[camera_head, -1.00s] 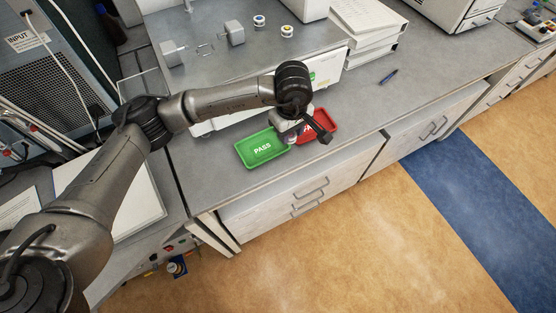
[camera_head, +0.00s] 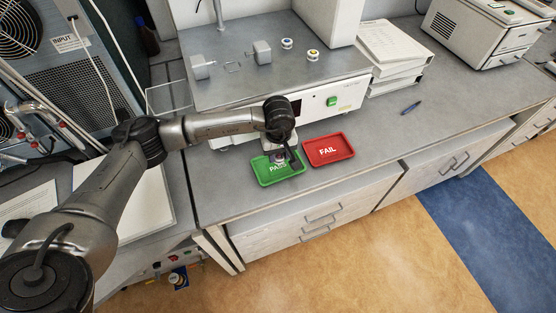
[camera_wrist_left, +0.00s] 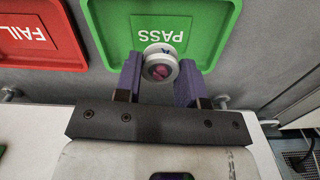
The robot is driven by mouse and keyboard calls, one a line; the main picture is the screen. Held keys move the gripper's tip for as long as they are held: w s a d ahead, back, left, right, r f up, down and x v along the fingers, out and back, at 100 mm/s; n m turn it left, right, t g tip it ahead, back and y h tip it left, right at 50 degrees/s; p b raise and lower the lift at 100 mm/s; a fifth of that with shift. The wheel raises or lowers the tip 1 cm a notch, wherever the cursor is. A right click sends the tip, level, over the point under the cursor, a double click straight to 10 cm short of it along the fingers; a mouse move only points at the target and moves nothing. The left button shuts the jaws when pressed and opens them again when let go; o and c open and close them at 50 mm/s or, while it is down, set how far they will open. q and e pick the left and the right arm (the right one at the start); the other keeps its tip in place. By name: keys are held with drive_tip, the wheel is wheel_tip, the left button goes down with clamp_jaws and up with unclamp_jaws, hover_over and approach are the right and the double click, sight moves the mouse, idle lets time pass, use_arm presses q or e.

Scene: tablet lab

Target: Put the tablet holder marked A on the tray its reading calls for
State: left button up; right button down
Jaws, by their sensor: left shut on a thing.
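The tablet holder marked A (camera_wrist_left: 146,50) is a small round white piece with a pink tablet in it. My left gripper (camera_wrist_left: 160,74) is shut on it, one finger on each side, and also shows in the head view (camera_head: 281,160). In the wrist view the holder appears over the near edge of the green PASS tray (camera_wrist_left: 205,52); its height above the tray is hard to tell. My right gripper is not in view.
A white instrument (camera_head: 352,92) with a green button stands behind the trays. Two small round holders, one blue-marked (camera_head: 286,43) and one yellow-marked (camera_head: 313,55), sit on its grey top. A pen (camera_head: 411,108) and stacked binders (camera_head: 395,50) are to the right. The bench between is clear.

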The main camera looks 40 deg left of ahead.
sight(278, 166)
use_arm(q)
drive_tip(key=shift+a+f, duration=0.1)
drive_tip(key=shift+f, duration=2)
drive_tip(key=shift+f, duration=0.1)
drive_tip(key=shift+f, duration=0.15)
drive_tip(key=o, duration=1)
drive_tip(key=shift+r, duration=0.35)
wheel_tip(278, 166, up, 12)
drive_tip(key=shift+f, duration=0.1)
